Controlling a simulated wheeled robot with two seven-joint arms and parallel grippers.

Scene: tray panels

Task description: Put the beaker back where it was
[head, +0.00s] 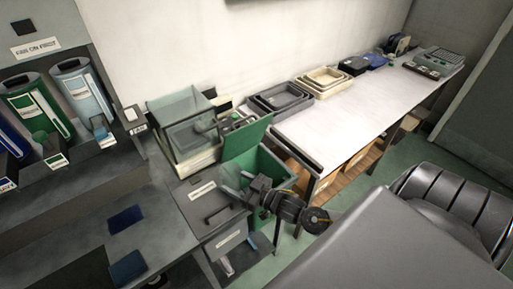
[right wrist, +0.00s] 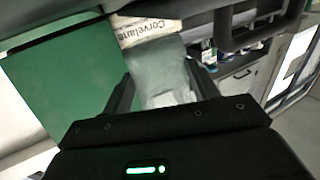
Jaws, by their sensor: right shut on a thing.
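My right gripper (head: 262,192) is over the grey handled unit and the green bin in the head view. In the right wrist view its two dark fingers (right wrist: 163,88) are shut on a pale, translucent grey piece (right wrist: 168,62), which looks like the beaker. Its lower part is hidden behind the gripper body. A white label reading "Corvelane" (right wrist: 143,30) shows just beyond it; I cannot tell what the label is on. My left gripper is not in view.
An open green bin (head: 283,173) stands beside a grey unit with a handle (head: 192,207). A glass-sided box (head: 180,108) is behind. Grey trays (head: 263,104) and cream trays (head: 310,88) line the white bench (head: 345,120), whose middle is clear. Colored dispensers (head: 40,108) stand left.

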